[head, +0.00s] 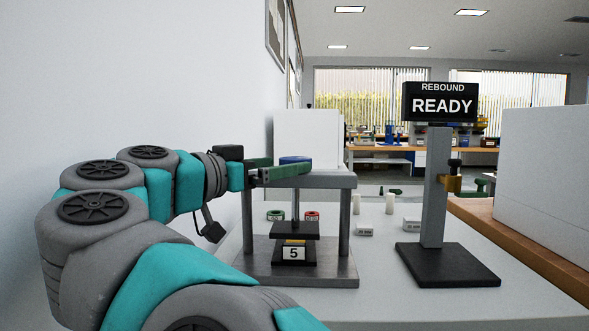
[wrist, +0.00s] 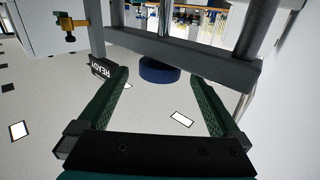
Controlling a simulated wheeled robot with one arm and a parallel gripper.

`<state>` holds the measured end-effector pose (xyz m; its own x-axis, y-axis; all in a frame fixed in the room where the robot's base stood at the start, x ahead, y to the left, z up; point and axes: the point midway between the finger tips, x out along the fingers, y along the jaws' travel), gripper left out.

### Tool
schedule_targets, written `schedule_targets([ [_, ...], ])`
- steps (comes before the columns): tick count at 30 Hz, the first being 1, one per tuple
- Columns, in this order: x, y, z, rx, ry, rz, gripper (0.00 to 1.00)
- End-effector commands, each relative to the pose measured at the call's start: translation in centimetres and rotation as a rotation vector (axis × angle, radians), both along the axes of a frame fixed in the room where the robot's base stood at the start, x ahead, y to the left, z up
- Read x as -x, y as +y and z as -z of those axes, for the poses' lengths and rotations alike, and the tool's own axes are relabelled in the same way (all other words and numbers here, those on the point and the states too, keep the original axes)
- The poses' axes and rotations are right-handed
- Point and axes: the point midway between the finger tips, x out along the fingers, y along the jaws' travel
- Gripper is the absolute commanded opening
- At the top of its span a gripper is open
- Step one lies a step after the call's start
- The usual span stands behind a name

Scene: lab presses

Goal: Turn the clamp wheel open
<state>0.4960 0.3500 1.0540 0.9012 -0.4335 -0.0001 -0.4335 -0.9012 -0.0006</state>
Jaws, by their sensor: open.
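The clamp wheel (head: 295,159) is a blue disc on top of the grey press frame (head: 318,180). It also shows in the upside-down wrist view (wrist: 160,72) against the press's crossbar. My gripper (head: 288,163) is at wheel height, with its green fingers open. In the wrist view, the fingertips (wrist: 157,78) lie on either side of the wheel, with visible gaps. I cannot tell how deep the wheel sits between them. Below, a screw runs down to a black clamp plate (head: 296,229), above a yellow item and a block labelled 5 (head: 293,254).
A display reading REBOUND READY (head: 440,105) stands on a grey post to the right. Small white pieces (head: 365,229) and green and red rings (head: 312,216) lie on the white table (head: 385,300). A wall is close on the left.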

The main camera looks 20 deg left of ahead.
Motion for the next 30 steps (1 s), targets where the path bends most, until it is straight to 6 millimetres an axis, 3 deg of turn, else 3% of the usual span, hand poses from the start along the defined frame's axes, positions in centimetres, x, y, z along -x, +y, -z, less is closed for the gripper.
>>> schedule_targets([
  [9,-3.6,-1.7,0.2,-0.002,0.000,-0.001,1.00],
  [23,-4.4,-2.1,0.0,0.001,0.000,-0.001,1.00],
  [30,-4.4,-2.1,0.0,0.001,0.000,-0.001,0.73],
])
